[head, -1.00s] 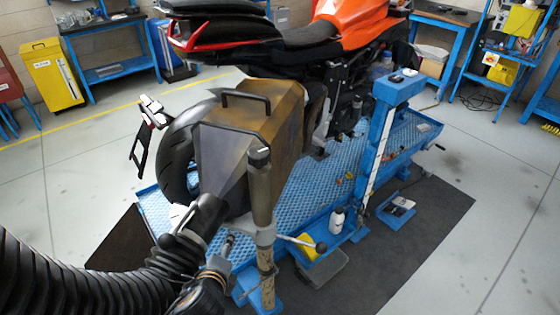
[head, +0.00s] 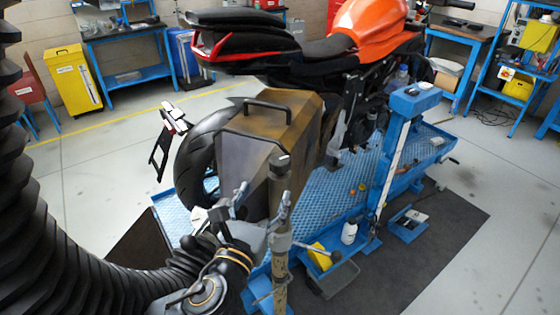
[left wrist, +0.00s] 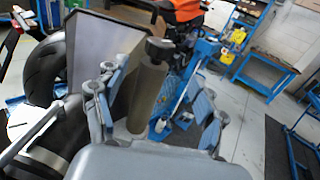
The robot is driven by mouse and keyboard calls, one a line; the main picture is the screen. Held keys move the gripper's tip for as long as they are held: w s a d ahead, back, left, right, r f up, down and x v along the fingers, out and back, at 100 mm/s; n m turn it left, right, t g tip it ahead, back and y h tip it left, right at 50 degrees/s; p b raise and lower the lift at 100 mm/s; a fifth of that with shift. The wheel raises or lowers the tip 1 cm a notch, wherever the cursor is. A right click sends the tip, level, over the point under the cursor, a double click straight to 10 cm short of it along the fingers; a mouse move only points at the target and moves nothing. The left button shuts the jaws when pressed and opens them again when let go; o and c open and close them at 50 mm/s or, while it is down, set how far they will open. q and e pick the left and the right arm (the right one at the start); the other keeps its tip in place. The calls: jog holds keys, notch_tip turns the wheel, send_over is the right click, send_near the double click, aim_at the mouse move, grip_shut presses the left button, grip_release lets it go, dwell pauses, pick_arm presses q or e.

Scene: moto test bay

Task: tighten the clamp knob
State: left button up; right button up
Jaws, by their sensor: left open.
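An upright grey-brown post (head: 279,190) with a dark cap stands in front of the brown metal case. A grey collar (head: 280,241) is around it lower down. A thin lever from the collar ends in a dark ball knob (head: 335,257), which I take to be the clamp knob. My left gripper (head: 263,202) is open beside the upper post, above the collar. In the left wrist view my gripper (left wrist: 160,95) has its fingers apart, with the post (left wrist: 148,92) between them in the picture. I cannot tell whether they touch it. My right gripper is not in view.
The brown case (head: 262,125) with a black handle stands near the rear tyre (head: 203,148) of an orange motorcycle (head: 365,25). The blue lift platform (head: 335,188) lies underneath. A white bottle (head: 349,233) and a yellow item (head: 317,255) sit close to the lever.

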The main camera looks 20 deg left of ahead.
aim_at(276, 170)
pick_arm(q)
jog(key=w+p, duration=0.2)
jog(key=w, duration=0.9)
jog(key=shift+w+a, duration=0.1)
jog(key=shift+w, duration=0.15)
jog(key=c, duration=1.2)
